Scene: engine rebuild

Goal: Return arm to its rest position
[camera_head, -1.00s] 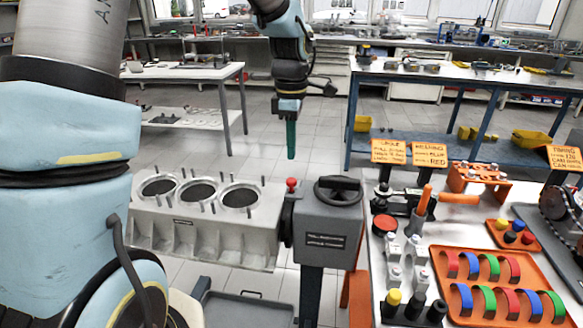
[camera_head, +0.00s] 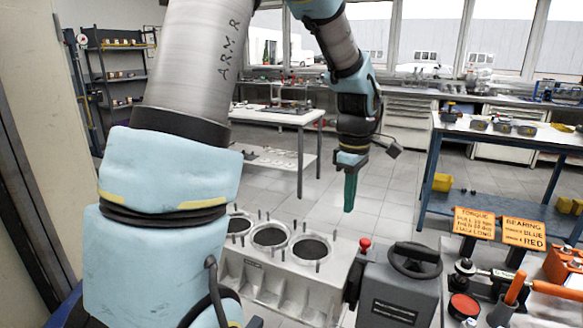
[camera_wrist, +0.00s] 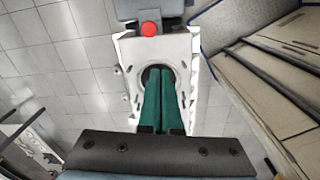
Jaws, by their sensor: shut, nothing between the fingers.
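My gripper (camera_head: 350,192) hangs from my arm in the middle of the head view, with its green fingers pointing down. The fingers are together and nothing shows between them. In the wrist view the gripper (camera_wrist: 162,102) also shows as two green fingers side by side, over a bore of the engine block. In the head view the grey engine block (camera_head: 285,285) stands below and left of the gripper, clear of it. My arm rises from the left and bends over at the top of the picture.
A grey stand with a handwheel (camera_head: 398,290) and red knob (camera_head: 365,244) adjoins the block's right end. The bench at right holds orange sign cards (camera_head: 480,224), a red round part (camera_head: 464,305) and tools. A white table (camera_head: 275,116) stands behind; tiled floor between is clear.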

